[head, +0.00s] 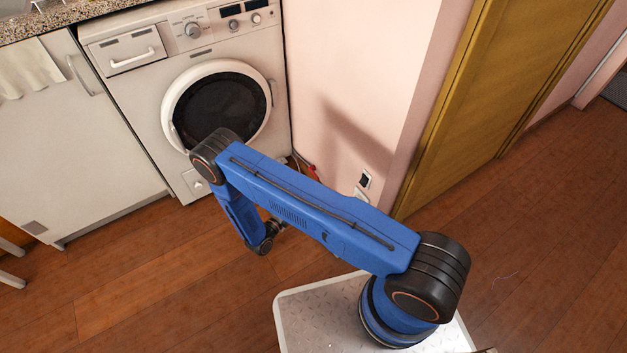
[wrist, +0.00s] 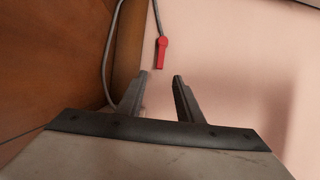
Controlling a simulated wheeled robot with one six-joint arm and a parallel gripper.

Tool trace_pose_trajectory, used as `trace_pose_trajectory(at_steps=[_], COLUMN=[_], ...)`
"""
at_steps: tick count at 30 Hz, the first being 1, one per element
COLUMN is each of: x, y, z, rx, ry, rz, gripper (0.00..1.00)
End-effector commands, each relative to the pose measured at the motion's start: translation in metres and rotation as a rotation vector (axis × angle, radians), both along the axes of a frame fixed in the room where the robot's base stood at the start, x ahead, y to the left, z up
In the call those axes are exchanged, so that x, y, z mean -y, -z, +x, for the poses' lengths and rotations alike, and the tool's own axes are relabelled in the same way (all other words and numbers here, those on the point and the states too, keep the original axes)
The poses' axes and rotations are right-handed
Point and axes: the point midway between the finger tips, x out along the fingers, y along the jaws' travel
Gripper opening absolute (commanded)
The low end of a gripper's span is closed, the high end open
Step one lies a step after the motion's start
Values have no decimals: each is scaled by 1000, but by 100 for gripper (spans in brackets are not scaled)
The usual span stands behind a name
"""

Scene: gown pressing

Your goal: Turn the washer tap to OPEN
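The tap's red lever handle (wrist: 162,52) shows in the wrist view on a grey pipe (wrist: 156,15) against the pink wall. In that picture it lies just beyond my fingertips, roughly in line with the gap between them. My gripper (wrist: 162,77) is open and empty, and its two grey fingers do not appear to touch the handle. In the head view a small red part (head: 312,169) shows low by the wall, right of the white washer (head: 150,88). My blue arm hides most of that spot, and I cannot make out the gripper there.
A pink wall (head: 345,60) stands right of the washer, with a socket (head: 365,180) low on it. A grey hose (wrist: 106,60) runs beside a brown wooden surface in the wrist view. The wooden floor (head: 150,280) in front of the washer is clear.

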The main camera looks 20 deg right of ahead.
Motion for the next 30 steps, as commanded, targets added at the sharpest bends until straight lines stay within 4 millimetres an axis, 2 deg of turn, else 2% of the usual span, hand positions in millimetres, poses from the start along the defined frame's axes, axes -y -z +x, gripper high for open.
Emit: trace_pose_trajectory(at_steps=[18,24,30], x=[78,93,98], y=[0,0,0], z=[65,79,84], rx=[1,0,1], ry=[3,2,1], rz=[1,0,1], gripper=[33,33,33])
